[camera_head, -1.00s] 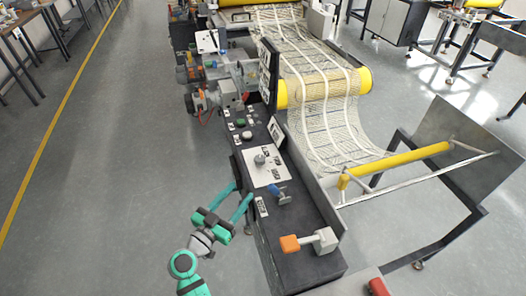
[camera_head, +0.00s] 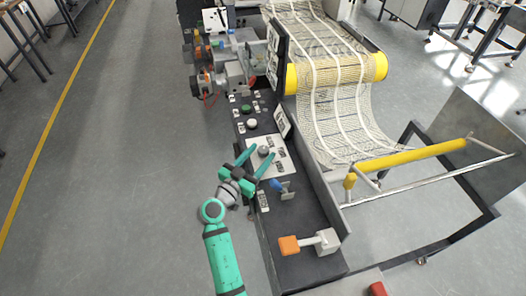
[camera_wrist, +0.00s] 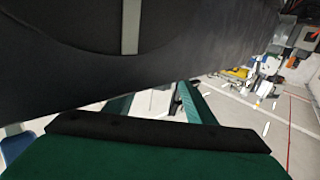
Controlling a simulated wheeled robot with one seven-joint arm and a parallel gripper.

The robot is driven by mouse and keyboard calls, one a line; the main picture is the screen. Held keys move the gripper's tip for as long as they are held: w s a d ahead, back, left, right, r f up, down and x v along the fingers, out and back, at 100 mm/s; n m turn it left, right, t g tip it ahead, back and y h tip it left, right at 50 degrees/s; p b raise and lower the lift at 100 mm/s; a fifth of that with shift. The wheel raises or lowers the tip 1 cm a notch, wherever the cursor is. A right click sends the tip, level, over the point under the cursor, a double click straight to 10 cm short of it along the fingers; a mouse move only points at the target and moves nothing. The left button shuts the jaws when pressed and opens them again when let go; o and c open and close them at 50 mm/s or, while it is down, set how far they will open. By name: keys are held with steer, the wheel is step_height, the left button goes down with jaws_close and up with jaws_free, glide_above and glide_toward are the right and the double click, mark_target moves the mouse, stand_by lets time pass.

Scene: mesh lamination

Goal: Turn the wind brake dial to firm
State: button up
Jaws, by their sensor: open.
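The wind brake dial, a round grey knob (camera_head: 264,150), stands on a white plate (camera_head: 283,166) with small dark labels on the dark machine panel. My green gripper (camera_head: 262,153) is open over the plate's left edge. Its two fingertips lie to either side of the knob in the head view. I cannot tell whether they touch it or are at its height. In the wrist view my gripper's two fingers (camera_wrist: 160,98) reach forward, apart, beneath a large dark surface. The knob is not seen there, and the label wording is too small to read.
A blue-handled lever (camera_head: 277,185) stands just right of my gripper. An orange-and-white handle (camera_head: 308,242) is at the panel's near end. Green (camera_head: 246,109) and white (camera_head: 252,124) buttons sit beyond the plate. Mesh over a yellow roller (camera_head: 335,72) lies right.

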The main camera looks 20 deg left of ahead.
steer(key=shift+x, duration=1.05)
steer(key=c, duration=1)
steer(key=shift+c, duration=0.2)
steer(key=shift+m+h, duration=0.3)
steer(key=shift+h, duration=0.1)
steer(key=m+g+h, duration=0.1)
steer(key=h, duration=0.1)
steer(key=shift+a+m+h, duration=0.1)
steer(key=shift+m+h, duration=0.2)
steer(key=shift+m, duration=0.1)
steer(key=m+g+h, duration=0.2)
steer(key=h, duration=0.1)
steer(key=m+g+h, duration=0.2)
steer(key=shift+w+r+m+g+h, duration=0.1)
steer(key=shift+m+g+h, duration=0.2)
steer(key=shift+h, duration=0.1)
steer(key=shift+m+g+h, duration=0.85)
steer(key=shift+m+g, duration=0.25)
steer(key=shift+g, duration=0.4)
steer(key=shift+m+g+h, duration=0.85)
steer(key=shift+m+g, duration=0.25)
steer(key=shift+g, duration=0.4)
steer(key=shift+m+g, duration=0.3)
steer(key=shift+g, duration=0.1)
